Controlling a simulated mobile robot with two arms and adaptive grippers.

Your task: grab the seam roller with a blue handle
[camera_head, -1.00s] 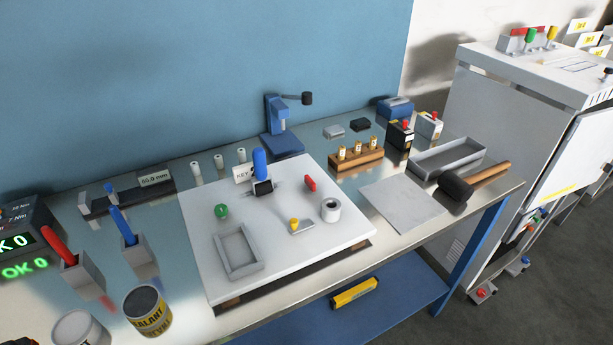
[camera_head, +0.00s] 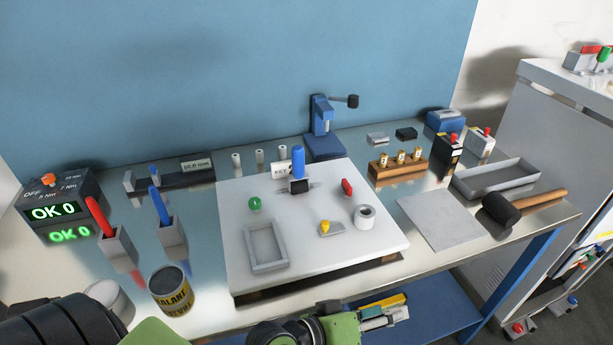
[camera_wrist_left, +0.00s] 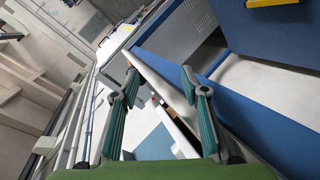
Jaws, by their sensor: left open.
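A blue handle (camera_head: 159,204), which looks like that of the seam roller, stands upright, slightly tilted, in a small grey holder (camera_head: 172,236) on the left part of the bench. Its lower end is hidden in the holder. A red-handled tool (camera_head: 99,215) stands in a similar holder to its left. My left gripper (camera_head: 388,316) is low at the front edge of the bench, right of and well apart from the blue handle. In the left wrist view its fingers (camera_wrist_left: 158,80) are spread and empty, and no roller shows there. My right gripper is not visible.
A sealant can (camera_head: 171,290) and another can stand in front of the holders. A white board (camera_head: 310,240) with a blue lever, knobs and a tray fills the middle. A mallet (camera_head: 515,208) and a grey tray (camera_head: 497,180) lie right. A digital display (camera_head: 55,212) is far left.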

